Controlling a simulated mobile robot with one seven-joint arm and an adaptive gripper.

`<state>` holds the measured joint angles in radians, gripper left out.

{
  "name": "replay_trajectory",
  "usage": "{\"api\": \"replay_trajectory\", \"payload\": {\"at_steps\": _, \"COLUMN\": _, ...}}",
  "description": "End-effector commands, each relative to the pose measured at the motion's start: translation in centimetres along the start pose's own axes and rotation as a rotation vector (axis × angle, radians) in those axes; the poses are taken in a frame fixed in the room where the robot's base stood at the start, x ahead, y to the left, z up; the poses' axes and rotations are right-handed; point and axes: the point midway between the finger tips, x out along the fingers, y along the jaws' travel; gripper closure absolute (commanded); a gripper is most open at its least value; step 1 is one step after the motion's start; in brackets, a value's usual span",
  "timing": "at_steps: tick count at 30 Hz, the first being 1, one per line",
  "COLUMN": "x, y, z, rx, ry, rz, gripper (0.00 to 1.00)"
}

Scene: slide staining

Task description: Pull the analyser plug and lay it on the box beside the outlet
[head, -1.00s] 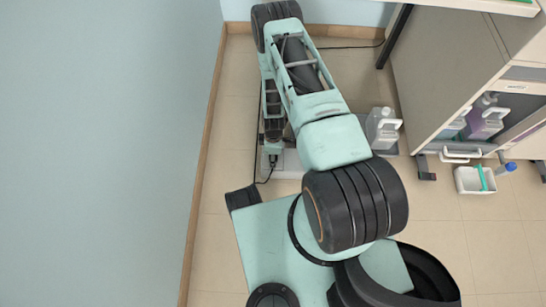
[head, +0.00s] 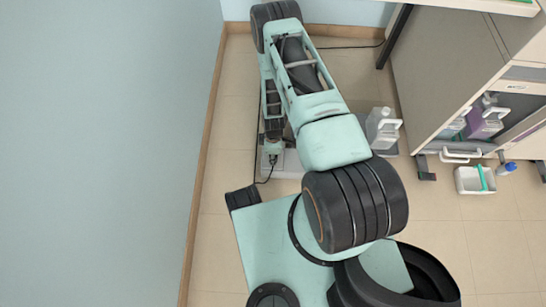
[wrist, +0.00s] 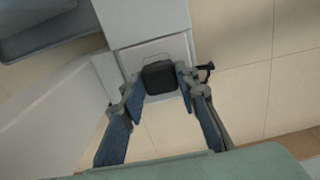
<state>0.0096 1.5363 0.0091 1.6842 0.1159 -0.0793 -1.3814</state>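The dark, blocky plug (wrist: 158,77) sits at a pale outlet face on the white box (wrist: 145,22) in the wrist view. My gripper (wrist: 160,84) has one finger on each side of the plug, with the tips very close to it. I cannot tell whether the fingers press on it or stand just clear. In the head view my gripper (head: 273,158) points down at the white box (head: 290,167) on the floor beside the wall. My arm hides most of the box there, and the plug cannot be made out.
A small white tub (head: 475,180) lies farther right. The floor in front is clear.

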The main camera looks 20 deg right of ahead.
Motion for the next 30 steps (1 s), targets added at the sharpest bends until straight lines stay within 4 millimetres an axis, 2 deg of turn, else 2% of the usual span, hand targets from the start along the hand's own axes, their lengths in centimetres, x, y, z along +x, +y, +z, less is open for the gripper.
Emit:
{"api": "replay_trajectory", "payload": {"at_steps": 1, "x": 0.0, "y": 0.0, "z": 0.0, "rx": 0.000, "ry": 0.000, "rz": 0.000, "gripper": 0.89}}
{"api": "replay_trajectory", "payload": {"at_steps": 4, "x": 0.0, "y": 0.0, "z": 0.0, "rx": 0.000, "ry": 0.000, "rz": 0.000, "gripper": 1.00}}
{"api": "replay_trajectory", "payload": {"at_steps": 13, "x": -0.3, "y": 0.0, "z": 0.0, "rx": 0.000, "ry": 0.000, "rz": 0.000, "gripper": 1.00}}
{"api": "replay_trajectory", "payload": {"at_steps": 30, "x": -2.6, "y": 0.0, "z": 0.0, "rx": -0.001, "ry": 0.000, "rz": 0.001, "gripper": 1.00}}
